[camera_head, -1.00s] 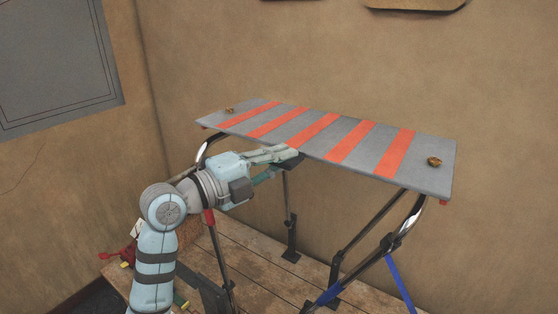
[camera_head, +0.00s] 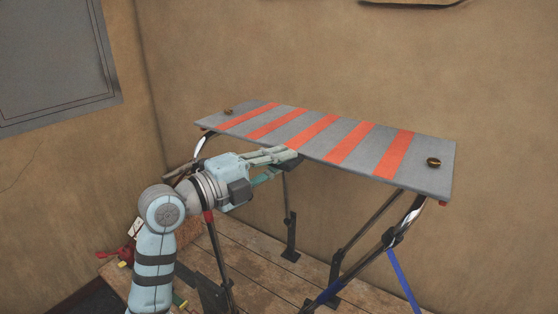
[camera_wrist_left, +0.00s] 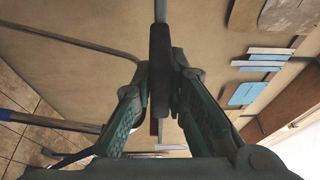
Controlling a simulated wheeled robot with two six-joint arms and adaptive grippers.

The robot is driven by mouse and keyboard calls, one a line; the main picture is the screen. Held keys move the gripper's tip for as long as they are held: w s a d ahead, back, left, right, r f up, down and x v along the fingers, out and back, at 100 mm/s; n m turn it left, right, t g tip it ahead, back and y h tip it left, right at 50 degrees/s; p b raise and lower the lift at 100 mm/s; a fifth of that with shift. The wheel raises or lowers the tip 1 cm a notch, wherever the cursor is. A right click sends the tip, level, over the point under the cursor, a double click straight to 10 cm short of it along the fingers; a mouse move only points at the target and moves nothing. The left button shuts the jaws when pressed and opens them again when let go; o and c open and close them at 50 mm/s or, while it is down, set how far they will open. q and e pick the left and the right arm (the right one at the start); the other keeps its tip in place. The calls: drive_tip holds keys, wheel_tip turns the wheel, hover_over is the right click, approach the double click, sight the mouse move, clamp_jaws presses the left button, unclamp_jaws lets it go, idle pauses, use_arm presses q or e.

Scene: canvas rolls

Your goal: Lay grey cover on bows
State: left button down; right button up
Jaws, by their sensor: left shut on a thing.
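From this angle I cannot tell whether the cover rests on both. My left gripper (camera_head: 291,160) is at the middle of the cover's front edge. In the left wrist view, its fingers (camera_wrist_left: 160,90) are closed on a dark piece (camera_wrist_left: 159,65) at that edge, and the cover is edge-on. My right gripper is in neither view.
The wooden workbench (camera_head: 262,262) stands below, with dark bow legs and feet on it. Red and yellow items (camera_head: 119,254) lie at the bench's left. A brown wall is close behind the cover.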

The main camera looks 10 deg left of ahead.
use_arm(q)
drive_tip(key=shift+f+b, duration=0.85)
drive_tip(key=shift+f, duration=0.1)
drive_tip(key=c, duration=1.5)
unclamp_jaws()
drive_tip(key=shift+s, duration=0.1)
drive_tip(key=v, duration=1.2)
